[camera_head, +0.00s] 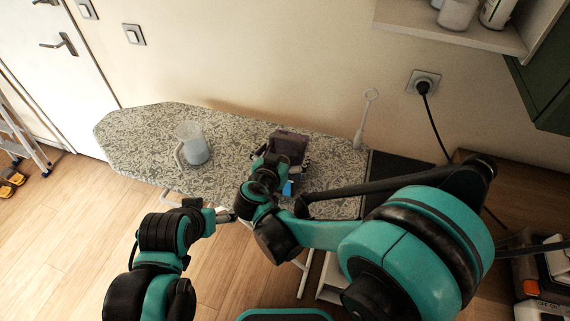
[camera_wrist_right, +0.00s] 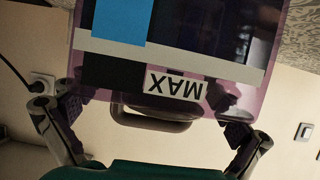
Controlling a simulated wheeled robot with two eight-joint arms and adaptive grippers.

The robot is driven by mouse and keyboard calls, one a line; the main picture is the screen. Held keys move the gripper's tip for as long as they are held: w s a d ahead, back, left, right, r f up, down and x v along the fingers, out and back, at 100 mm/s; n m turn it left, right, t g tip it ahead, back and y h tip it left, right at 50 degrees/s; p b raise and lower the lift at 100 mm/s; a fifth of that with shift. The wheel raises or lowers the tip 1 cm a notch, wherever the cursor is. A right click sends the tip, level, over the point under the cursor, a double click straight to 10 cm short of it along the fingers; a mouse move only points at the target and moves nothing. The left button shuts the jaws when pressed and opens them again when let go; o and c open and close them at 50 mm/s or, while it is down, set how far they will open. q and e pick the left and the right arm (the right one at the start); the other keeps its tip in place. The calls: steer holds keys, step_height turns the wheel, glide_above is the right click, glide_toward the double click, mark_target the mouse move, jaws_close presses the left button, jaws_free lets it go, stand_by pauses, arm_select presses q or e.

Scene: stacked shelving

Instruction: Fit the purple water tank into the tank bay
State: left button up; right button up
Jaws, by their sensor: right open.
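The purple water tank (camera_head: 288,146) stands on the patterned ironing board in the head view, partly hidden by my right gripper (camera_head: 272,163). In the right wrist view the tank (camera_wrist_right: 190,100) fills the upper middle, with a blue patch, a pale stripe and an upside-down MAX label. My right gripper's fingers (camera_wrist_right: 157,122) are open, one near each side of the tank. I cannot make out the tank bay.
A clear jug (camera_head: 194,143) stands on the ironing board (camera_head: 135,130), left of the tank. A dark panel (camera_head: 395,175) is at the board's right end. A black cord (camera_head: 436,125) hangs from the wall socket (camera_head: 423,82). A shelf (camera_head: 450,32) juts out at upper right.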

steer(key=shift+w+f, duration=0.1)
steer(key=shift+w, duration=0.1)
steer(key=c, duration=1.4)
steer(key=shift+c, duration=0.8)
steer(key=shift+r, duration=0.2)
